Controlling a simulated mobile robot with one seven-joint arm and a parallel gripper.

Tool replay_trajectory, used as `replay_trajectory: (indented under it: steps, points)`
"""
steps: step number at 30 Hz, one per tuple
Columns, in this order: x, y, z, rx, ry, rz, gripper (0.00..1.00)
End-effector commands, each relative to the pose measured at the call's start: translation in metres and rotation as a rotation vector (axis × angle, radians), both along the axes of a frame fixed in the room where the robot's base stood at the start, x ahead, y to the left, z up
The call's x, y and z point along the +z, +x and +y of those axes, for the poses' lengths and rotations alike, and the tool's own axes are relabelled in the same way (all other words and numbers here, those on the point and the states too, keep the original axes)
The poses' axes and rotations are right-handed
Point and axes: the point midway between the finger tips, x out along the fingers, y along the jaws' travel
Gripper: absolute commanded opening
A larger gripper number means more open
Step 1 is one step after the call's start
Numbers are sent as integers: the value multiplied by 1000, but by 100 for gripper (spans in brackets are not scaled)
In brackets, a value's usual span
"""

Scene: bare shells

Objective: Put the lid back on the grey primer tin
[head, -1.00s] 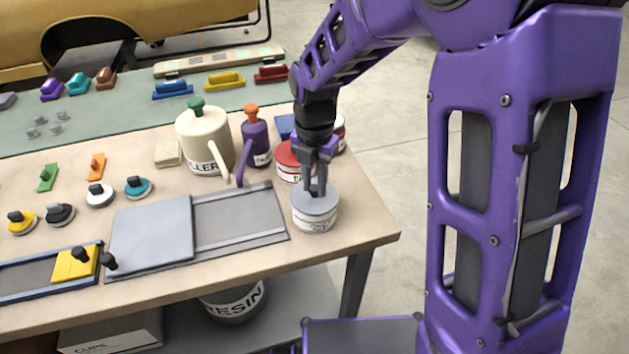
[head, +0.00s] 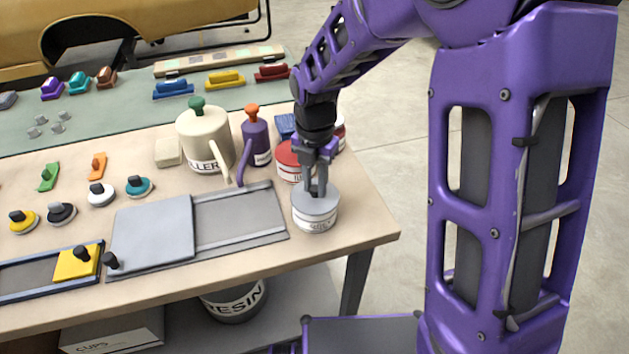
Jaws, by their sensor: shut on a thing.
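The grey primer tin (head: 315,222) stands upright near the right front corner of the bench, with a white label band round it. Its lid (head: 326,205) is a flat grey disc at the top of the tin. It looks level and on or very close to the rim; I cannot tell whether it is fully seated. My gripper (head: 316,190) points down over the middle of the lid, shut on the lid at its centre. The fingers hide the part they grip.
A red tin (head: 288,160) stands close behind the grey tin, with another tin partly hidden by my arm. A grey sliding panel (head: 152,232) and its tray lie to the left. A purple can (head: 256,140) and cream can (head: 203,138) stand behind. The bench edge is close right.

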Motion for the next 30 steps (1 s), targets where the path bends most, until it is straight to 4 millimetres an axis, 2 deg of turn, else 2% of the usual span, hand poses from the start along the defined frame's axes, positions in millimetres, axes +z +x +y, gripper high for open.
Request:
replay_trajectory:
  steps: [7, 8, 13, 19, 20, 24, 30]
  points:
    - [0, 0, 0, 0, 0, 0, 0]
    - [0, 0, 0, 0, 0, 0, 33]
    - [0, 0, 0, 1, 0, 0, 63]
    - [0, 0, 0, 1, 0, 1, 63]
    - [0, 0, 0, 1, 0, 1, 66]
    - [0, 0, 0, 1, 0, 1, 91]
    - [0, 0, 0, 1, 0, 1, 93]
